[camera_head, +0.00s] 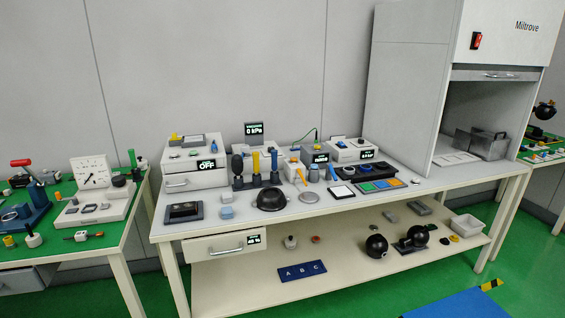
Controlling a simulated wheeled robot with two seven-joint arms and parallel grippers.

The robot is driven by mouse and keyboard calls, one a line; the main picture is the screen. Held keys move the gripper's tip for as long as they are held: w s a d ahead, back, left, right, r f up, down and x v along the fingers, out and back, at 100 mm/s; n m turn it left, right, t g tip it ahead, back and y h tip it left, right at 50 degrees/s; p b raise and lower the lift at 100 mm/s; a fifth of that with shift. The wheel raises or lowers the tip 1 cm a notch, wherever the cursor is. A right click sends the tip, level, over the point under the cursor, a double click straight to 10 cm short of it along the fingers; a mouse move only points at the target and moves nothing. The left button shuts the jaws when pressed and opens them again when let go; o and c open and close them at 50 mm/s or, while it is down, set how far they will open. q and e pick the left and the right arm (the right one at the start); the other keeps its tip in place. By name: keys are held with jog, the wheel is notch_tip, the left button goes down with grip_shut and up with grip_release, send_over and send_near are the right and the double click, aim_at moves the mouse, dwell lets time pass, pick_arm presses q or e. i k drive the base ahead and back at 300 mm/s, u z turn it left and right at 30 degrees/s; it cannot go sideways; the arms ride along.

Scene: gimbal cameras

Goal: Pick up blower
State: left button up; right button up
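No thing in view is labelled as a blower. A black bulb-shaped tool (237,164) stands upright in a dark rack on the middle table and looks most like one, though it is small in the picture. A yellow-handled tool (256,162) and a blue-handled tool (274,163) stand beside it in the same rack (258,183). A black dome (270,200) sits on the tabletop in front of the rack. Neither of my grippers shows in the head view.
The white table (190,228) also carries instrument boxes (195,160), a dark tray (184,212) and coloured pads (380,185). A fume hood (495,95) stands at its right. Black spheres (376,246) lie on the lower shelf. A green table (125,215) stands at left.

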aim_at(238, 164)
jog(key=z, duration=0.75)
jog(key=i, duration=0.8)
jog(key=z, duration=0.4)
